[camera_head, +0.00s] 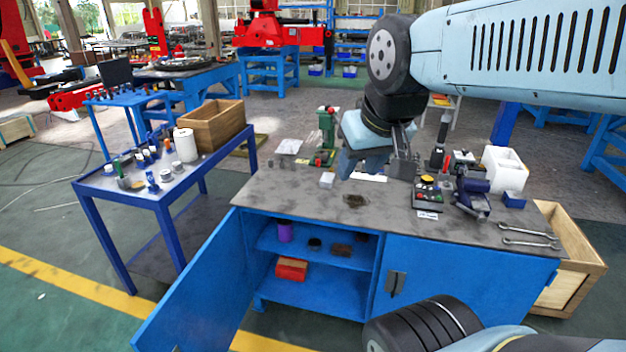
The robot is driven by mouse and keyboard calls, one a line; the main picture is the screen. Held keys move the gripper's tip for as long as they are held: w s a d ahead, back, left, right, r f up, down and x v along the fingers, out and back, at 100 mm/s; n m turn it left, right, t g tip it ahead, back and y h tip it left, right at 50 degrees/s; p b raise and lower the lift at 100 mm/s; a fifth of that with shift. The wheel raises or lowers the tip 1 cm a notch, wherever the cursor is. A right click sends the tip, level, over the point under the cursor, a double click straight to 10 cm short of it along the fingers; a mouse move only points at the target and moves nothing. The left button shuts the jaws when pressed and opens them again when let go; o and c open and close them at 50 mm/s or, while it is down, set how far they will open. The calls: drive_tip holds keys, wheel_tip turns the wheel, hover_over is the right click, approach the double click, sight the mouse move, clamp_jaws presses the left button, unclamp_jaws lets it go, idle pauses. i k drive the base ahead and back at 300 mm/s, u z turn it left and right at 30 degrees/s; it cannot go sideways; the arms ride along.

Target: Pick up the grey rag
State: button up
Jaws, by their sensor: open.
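No thing in view is clearly a grey rag. A small dark brownish-grey patch (355,200) lies flat near the middle of the workbench top (300,196); I cannot tell whether it is the rag or a stain. My gripper (370,168) is open and points down above the back middle of the bench, behind the patch in the picture. I see nothing held between its fingers. The arm and gripper hide part of the bench's back edge.
The workbench's left door (200,290) hangs open; shelves inside hold a red box (291,269) and a purple cup (285,231). A green press (327,130), a vise (472,197) and wrenches (528,236) occupy the top. A blue side table (128,200) stands left.

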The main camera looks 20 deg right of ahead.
sight(327, 179)
drive_tip(key=u, duration=0.05)
drive_tip(key=i, duration=1)
drive_tip(key=z, duration=0.05)
